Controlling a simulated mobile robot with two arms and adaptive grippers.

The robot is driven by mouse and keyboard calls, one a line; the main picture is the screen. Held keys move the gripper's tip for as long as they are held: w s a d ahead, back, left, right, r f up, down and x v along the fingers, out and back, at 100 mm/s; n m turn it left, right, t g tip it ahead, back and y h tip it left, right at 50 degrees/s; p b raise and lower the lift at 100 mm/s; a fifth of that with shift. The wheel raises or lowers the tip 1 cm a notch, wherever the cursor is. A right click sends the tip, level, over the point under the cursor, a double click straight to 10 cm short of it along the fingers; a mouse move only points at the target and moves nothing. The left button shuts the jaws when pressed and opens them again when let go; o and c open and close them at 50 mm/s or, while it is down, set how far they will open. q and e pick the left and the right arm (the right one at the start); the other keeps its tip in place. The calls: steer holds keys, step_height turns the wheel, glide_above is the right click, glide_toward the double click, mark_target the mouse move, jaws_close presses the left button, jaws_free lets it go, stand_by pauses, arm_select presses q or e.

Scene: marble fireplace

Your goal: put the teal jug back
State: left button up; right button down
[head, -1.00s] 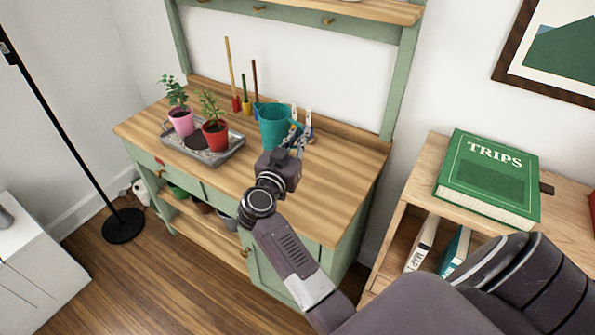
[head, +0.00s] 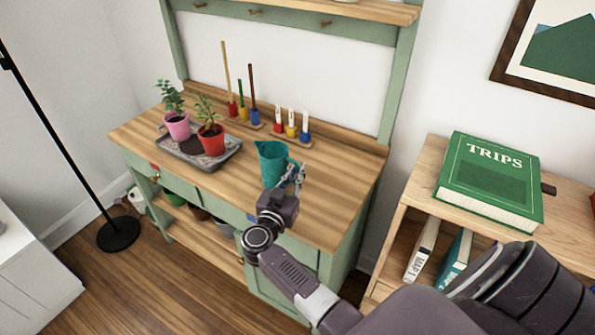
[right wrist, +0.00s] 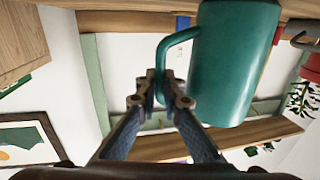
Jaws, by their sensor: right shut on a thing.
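The teal jug (head: 272,163) is upright over the front part of the wooden bench top (head: 240,185), its spout pointing left. I cannot tell whether its base touches the wood. My right gripper (head: 293,176) is at the jug's right side. In the right wrist view the jug (right wrist: 235,65) fills the upper right, and the gripper (right wrist: 165,88) is shut on its handle (right wrist: 168,50). My left gripper is not in view.
Behind the jug stand a rack of tall coloured tools (head: 242,112) and a rack of short white-topped ones (head: 291,128). A grey tray (head: 222,156) with a pink pot (head: 177,126) and a red pot (head: 211,139) is at left. A green book (head: 490,180) lies on the right shelf.

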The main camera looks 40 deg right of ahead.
steer(key=c, duration=2.5)
jaws_free()
steer(key=shift+f, duration=0.15)
steer(key=o, duration=0.4)
steer(key=shift+a+r, duration=0.1)
steer(key=shift+r, duration=0.1)
steer(key=p+v, duration=0.5)
steer(key=v, duration=0.5)
steer(key=shift+s+a, duration=0.6)
steer(key=shift+a, duration=0.2)
